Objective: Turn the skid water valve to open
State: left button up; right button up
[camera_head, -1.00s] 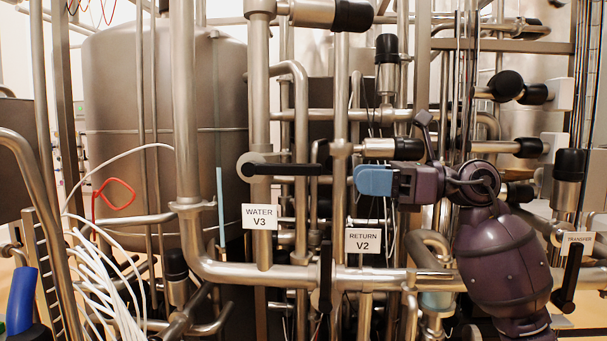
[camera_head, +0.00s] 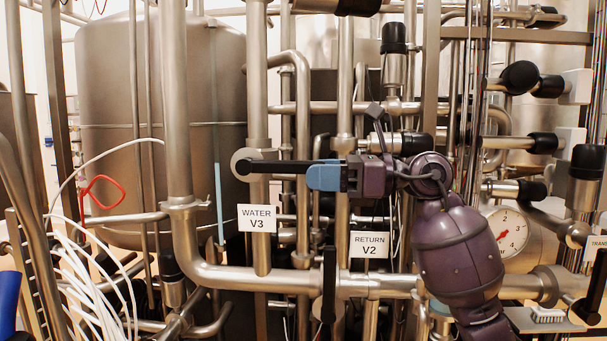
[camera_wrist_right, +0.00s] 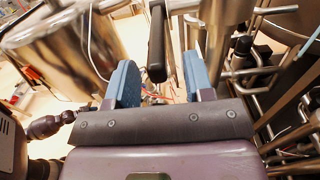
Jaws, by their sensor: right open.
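The water valve's black lever handle (camera_head: 285,167) lies horizontal, pointing right from its round pivot, above the "WATER V3" label (camera_head: 257,218). My right gripper (camera_head: 322,176) is at the handle's free right end, its blue fingers covering part of it in the head view. In the right wrist view, the handle's dark end (camera_wrist_right: 157,45) shows between the two open blue fingers of my right gripper (camera_wrist_right: 160,82), with a gap on each side. No contact shows.
A thick horizontal pipe (camera_head: 385,286) runs below. A large steel tank (camera_head: 110,110) and white cables (camera_head: 85,275) are at left. A pressure gauge (camera_head: 508,240) is at right.

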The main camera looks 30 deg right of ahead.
aim_at(280, 167)
jog(key=shift+x, duration=1.45)
grip_shut()
